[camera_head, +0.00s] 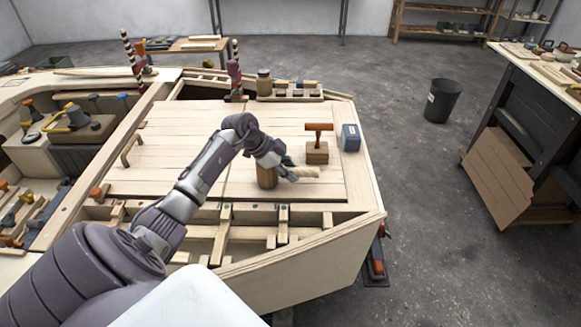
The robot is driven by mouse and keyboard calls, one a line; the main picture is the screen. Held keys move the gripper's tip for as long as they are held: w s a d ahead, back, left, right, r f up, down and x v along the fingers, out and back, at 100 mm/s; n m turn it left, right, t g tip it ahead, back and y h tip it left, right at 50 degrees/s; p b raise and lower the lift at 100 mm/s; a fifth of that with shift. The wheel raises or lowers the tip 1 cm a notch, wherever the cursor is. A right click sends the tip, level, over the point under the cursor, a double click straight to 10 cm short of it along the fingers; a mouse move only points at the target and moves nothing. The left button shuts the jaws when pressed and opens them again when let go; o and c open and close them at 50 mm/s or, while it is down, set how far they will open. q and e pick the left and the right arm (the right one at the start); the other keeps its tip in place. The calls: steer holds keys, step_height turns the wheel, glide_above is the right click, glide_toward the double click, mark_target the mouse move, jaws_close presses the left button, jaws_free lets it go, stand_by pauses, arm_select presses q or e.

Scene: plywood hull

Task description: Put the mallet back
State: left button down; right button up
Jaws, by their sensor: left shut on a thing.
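The mallet (267,178) appears as an upright brown cylindrical head with a pale handle (304,172) reaching out to the right, low over the plywood deck. My left gripper (287,168) is shut on it, its teal fingertips by the handle near the head. The arm and wrist hide part of the mallet, and I cannot tell whether the head touches the deck. My right gripper is out of view.
A wooden block (317,155) with an orange T-shaped piece (318,130) stands just behind the mallet, beside a blue box (350,138). A slotted rack (290,94) and jar (264,82) stand farther back.

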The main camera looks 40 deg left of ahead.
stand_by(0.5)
arm_select(q)
steer(key=c, duration=0.8)
jaws_free()
steer(key=shift+f, duration=0.1)
steer(key=shift+s+a+r, duration=0.1)
steer(key=shift+s+r, duration=0.05)
steer(key=shift+r, duration=0.05)
steer(key=v, duration=1.1)
steer(key=shift+a+r, duration=0.1)
steer(key=shift+r, duration=0.15)
